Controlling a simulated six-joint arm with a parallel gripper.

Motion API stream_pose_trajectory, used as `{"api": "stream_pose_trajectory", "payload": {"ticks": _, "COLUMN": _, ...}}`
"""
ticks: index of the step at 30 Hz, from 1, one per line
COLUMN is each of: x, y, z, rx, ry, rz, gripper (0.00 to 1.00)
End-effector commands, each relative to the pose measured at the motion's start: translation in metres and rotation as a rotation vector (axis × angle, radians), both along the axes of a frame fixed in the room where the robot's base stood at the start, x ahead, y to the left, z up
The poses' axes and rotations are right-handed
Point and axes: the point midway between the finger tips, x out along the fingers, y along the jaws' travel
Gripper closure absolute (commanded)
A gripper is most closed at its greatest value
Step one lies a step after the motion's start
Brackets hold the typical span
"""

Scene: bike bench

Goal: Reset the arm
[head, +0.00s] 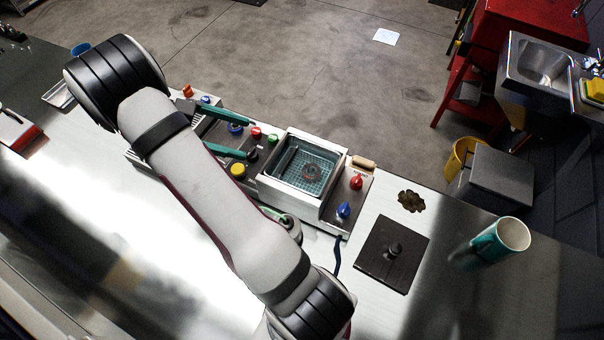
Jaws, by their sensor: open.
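My gripper (251,138) shows in the head view beyond my arm, with two teal fingers with dark tips spread apart and pointing right. It is open, and nothing shows between the fingertips. It is over the left part of a bench unit with several coloured knobs or caps, including a yellow one (238,170), a red one (256,132) and a green one (272,139). My arm bends at upper left and hides part of the bench and the gripper's base. The exact height of the fingers above the unit is hard to tell.
A basin with a teal grid (322,164) sits right of the gripper. Red (356,182) and blue (343,210) bottle-like items stand beside it. A dark square plate with a knob (377,268) and a teal cup (502,240) are further right.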

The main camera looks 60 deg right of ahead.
Motion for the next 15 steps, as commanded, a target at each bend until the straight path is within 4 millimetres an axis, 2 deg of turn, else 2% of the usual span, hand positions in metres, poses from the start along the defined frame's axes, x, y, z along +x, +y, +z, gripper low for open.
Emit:
{"api": "stream_pose_trajectory", "payload": {"ticks": 8, "x": -0.001, "y": 0.001, "z": 0.001, "rx": 0.012, "ry": -0.001, "rz": 0.007, "gripper": 0.11}}
{"api": "stream_pose_trajectory", "payload": {"ticks": 10, "x": -0.004, "y": 0.012, "z": 0.011, "rx": 0.109, "ry": -0.004, "rz": 0.057, "gripper": 0.11}}
{"api": "stream_pose_trajectory", "payload": {"ticks": 11, "x": -0.007, "y": 0.022, "z": 0.018, "rx": 0.189, "ry": -0.006, "rz": 0.102, "gripper": 0.11}}
{"api": "stream_pose_trajectory", "payload": {"ticks": 13, "x": -0.022, "y": 0.055, "z": 0.036, "rx": 0.457, "ry": -0.018, "rz": 0.275, "gripper": 0.11}}
{"api": "stream_pose_trajectory", "payload": {"ticks": 15, "x": -0.045, "y": 0.099, "z": 0.051, "rx": 0.767, "ry": -0.042, "rz": 0.539, "gripper": 0.11}}
